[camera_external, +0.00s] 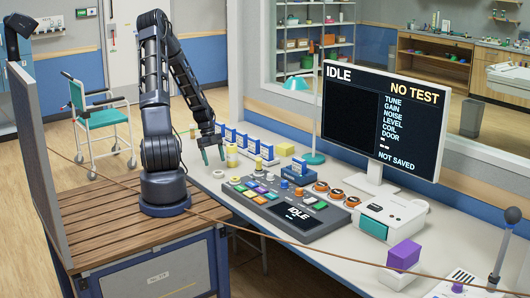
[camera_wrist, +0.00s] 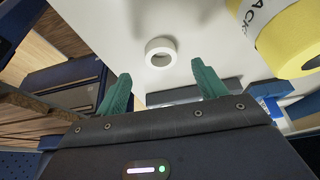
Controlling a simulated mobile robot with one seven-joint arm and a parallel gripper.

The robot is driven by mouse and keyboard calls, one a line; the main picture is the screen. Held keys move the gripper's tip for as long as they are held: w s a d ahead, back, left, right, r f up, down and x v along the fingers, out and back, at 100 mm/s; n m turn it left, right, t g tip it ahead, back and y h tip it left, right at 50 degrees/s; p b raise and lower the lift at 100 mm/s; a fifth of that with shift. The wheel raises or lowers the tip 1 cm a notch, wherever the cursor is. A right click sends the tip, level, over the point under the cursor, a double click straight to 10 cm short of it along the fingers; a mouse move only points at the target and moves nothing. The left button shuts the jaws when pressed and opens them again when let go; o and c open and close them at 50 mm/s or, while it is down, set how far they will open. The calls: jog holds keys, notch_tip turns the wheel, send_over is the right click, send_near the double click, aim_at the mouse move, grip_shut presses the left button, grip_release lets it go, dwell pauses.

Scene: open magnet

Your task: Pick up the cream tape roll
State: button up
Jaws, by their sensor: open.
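The cream tape roll, a pale ring with a dark round hole, lies on the white bench; it shows in the wrist view (camera_wrist: 160,52) just beyond my fingertips, near the middle between them. In the external view a small pale ring (camera_external: 218,174) sits on the bench below my gripper (camera_external: 213,156). My gripper's two teal fingers are spread apart and empty; they also show in the wrist view (camera_wrist: 161,74). The fingers are not touching the roll.
A yellow roll with black lettering (camera_wrist: 282,40) stands close on the right in the wrist view. Several blue-and-white boxes (camera_external: 240,138) line the bench's back. A button console (camera_external: 290,208) and a monitor (camera_external: 375,120) stand to the right.

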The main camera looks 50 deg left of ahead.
aim_at(218, 172)
jog(key=shift+x, duration=2.8)
jog(key=shift+c, duration=0.4)
jog(key=shift+r, duration=0.1)
jog(key=c, duration=1)
